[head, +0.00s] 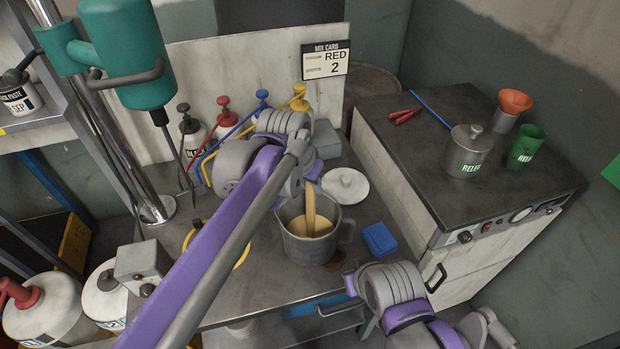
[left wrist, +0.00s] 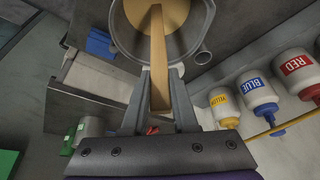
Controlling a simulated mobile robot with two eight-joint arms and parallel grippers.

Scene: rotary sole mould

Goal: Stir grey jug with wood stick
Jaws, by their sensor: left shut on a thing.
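The grey jug (head: 309,243) stands upright on the metal bench and holds a cream-yellow liquid. The wood stick (head: 311,205) dips into the liquid, its upper end at my left gripper. In the left wrist view the stick (left wrist: 158,75) sits between the fingers of my left gripper (left wrist: 158,104), which is shut on it, and it reaches into the jug (left wrist: 205,30). The lower end of the stick is hidden in the liquid. In the head view my left arm covers much of the gripper.
A white lid (head: 345,185) lies behind the jug and a blue block (head: 379,239) to its right. Pump bottles, including a blue one (left wrist: 258,95), stand behind. A green mixer (head: 125,50) hangs at left.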

